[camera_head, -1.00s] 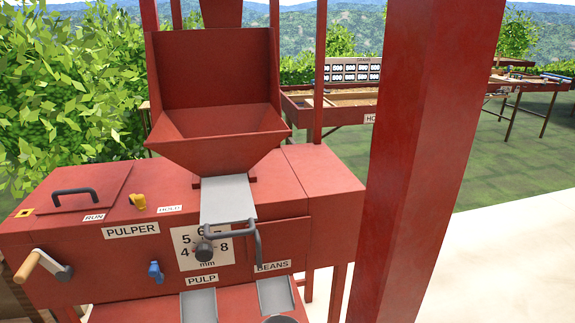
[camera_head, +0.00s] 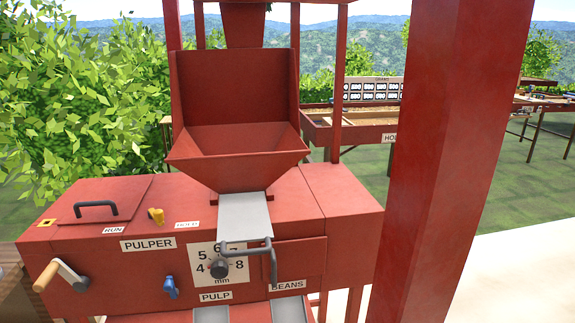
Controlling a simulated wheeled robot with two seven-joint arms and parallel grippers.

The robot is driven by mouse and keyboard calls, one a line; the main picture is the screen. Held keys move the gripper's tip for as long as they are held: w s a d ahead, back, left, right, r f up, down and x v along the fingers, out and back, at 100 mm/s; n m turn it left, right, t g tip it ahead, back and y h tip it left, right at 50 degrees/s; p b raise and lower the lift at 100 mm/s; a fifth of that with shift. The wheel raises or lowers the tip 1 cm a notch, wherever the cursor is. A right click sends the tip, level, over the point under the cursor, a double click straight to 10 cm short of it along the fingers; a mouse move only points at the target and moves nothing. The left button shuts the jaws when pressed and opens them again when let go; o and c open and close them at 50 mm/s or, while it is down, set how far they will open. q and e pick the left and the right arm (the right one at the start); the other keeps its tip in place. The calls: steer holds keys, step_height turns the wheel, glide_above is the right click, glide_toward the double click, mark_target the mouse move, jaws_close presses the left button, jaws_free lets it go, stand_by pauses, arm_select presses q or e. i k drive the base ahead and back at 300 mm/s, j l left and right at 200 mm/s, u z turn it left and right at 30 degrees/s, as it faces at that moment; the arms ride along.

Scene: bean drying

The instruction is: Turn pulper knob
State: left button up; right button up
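The red pulper (camera_head: 120,275) stands in front of me, with a PULPER label on its front. Its dark round knob (camera_head: 218,268) sits on a white dial plate (camera_head: 203,252) marked with numbers around 4 to 8 and "mm". A grey slide plate (camera_head: 244,216) with a dark bar handle (camera_head: 270,258) hangs just above and right of the knob, covering part of the dial. The exact setting of the knob is too small to tell. Neither of my grippers is in view.
A blue knob (camera_head: 171,287) and a crank with wooden handle (camera_head: 50,275) are on the left front. A yellow lever (camera_head: 156,216) is on top. A thick red post (camera_head: 455,150) stands at the right. Chutes (camera_head: 289,308) lie below.

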mark_target(219, 271)
steer(key=k+l+u, duration=0.15)
steer(key=k+u, duration=0.3)
steer(key=k, duration=0.45)
